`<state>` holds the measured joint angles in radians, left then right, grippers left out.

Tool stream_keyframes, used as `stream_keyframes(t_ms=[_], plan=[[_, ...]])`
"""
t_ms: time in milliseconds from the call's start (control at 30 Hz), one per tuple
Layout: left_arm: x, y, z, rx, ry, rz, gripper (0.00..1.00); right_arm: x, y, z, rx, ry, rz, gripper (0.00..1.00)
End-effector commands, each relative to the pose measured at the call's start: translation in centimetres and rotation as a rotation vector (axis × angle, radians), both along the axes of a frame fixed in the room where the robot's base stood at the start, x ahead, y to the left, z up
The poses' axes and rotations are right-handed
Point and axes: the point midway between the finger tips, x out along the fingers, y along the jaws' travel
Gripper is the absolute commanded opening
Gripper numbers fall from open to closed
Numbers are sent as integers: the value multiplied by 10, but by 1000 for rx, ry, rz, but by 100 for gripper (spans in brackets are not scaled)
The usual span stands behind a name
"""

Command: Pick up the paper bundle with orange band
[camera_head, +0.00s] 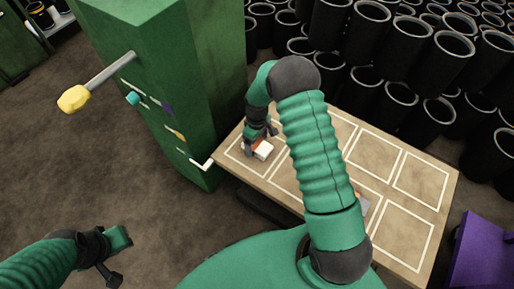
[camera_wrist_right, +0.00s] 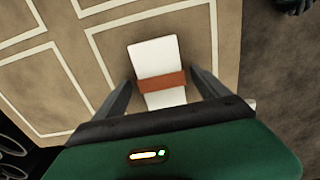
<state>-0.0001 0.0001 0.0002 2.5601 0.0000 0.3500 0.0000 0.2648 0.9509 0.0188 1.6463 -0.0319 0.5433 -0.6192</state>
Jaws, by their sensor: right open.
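The paper bundle is a white block with an orange-brown band around its middle. In the head view the bundle (camera_head: 263,150) lies in the left end square of the table (camera_head: 408,262). In the right wrist view the bundle (camera_wrist_right: 155,55) lies between the two fingers, with clear gaps on both sides. My right gripper (camera_wrist_right: 160,90) is open over it; in the head view the right gripper (camera_head: 258,140) is at the bundle's upper left, partly covering it. My left gripper (camera_head: 112,255) is away from the table at the lower left, its jaws unclear.
A green cabinet (camera_head: 190,80) with protruding handles stands left of the table. Black cylinders (camera_head: 380,50) crowd behind. A purple box (camera_head: 482,255) is at lower right.

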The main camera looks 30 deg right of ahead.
Motion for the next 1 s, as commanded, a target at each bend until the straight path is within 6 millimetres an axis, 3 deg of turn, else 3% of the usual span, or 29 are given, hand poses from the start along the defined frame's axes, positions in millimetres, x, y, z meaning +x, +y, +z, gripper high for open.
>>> stream_keyframes(t_ms=[67,600,867,1000], plan=[[0,0,1,0,0,0,25,0,0,1,0,0,0,85],[0,0,1,0,0,0,25,0,-1,1,1,0,0,16],[0,0,2,0,0,0,25,0,0,3,1,0,0,16],[0,0,9,0,0,0,25,0,0,14,1,-1,0,16]])
